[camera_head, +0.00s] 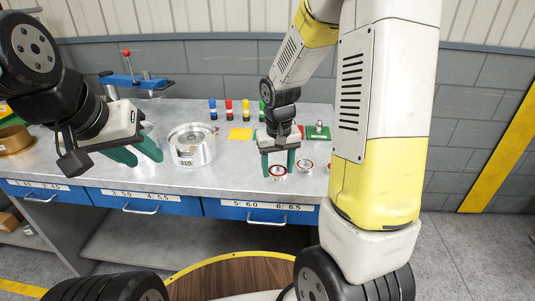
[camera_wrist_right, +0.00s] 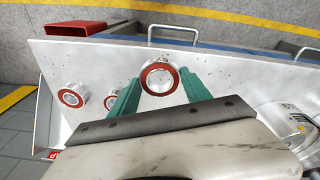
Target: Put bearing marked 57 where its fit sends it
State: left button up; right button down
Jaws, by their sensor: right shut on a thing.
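My right gripper (camera_head: 278,168) is shut on a red-ringed metal bearing (camera_head: 278,171) at the front of the grey workbench. In the right wrist view this bearing (camera_wrist_right: 160,78) sits between the green fingertips; its small marking is too blurred to read surely. My left gripper (camera_head: 137,153) is open and empty above the bench's left part. Blue drawers with number labels (camera_head: 262,210) run along the bench front, all shut.
A silver cylindrical housing (camera_head: 192,146) with a numbered label stands between my grippers. Behind are colored small bottles (camera_head: 228,110), a yellow card (camera_head: 240,133), a green pad (camera_head: 318,133) and a blue press (camera_head: 137,82). A brass ring (camera_head: 14,140) is at far left.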

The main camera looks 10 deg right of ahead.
jog(key=w, duration=0.2)
jog(key=w+d, duration=0.1)
jog(key=w, duration=0.5)
jog(key=shift+d+f, duration=0.15)
jog(key=shift+f, duration=0.25)
jog(key=shift+w+f, duration=0.1)
jog(key=shift+f, duration=1.65)
jog(key=shift+f, duration=0.1)
jog(key=c, duration=0.5)
grip_release()
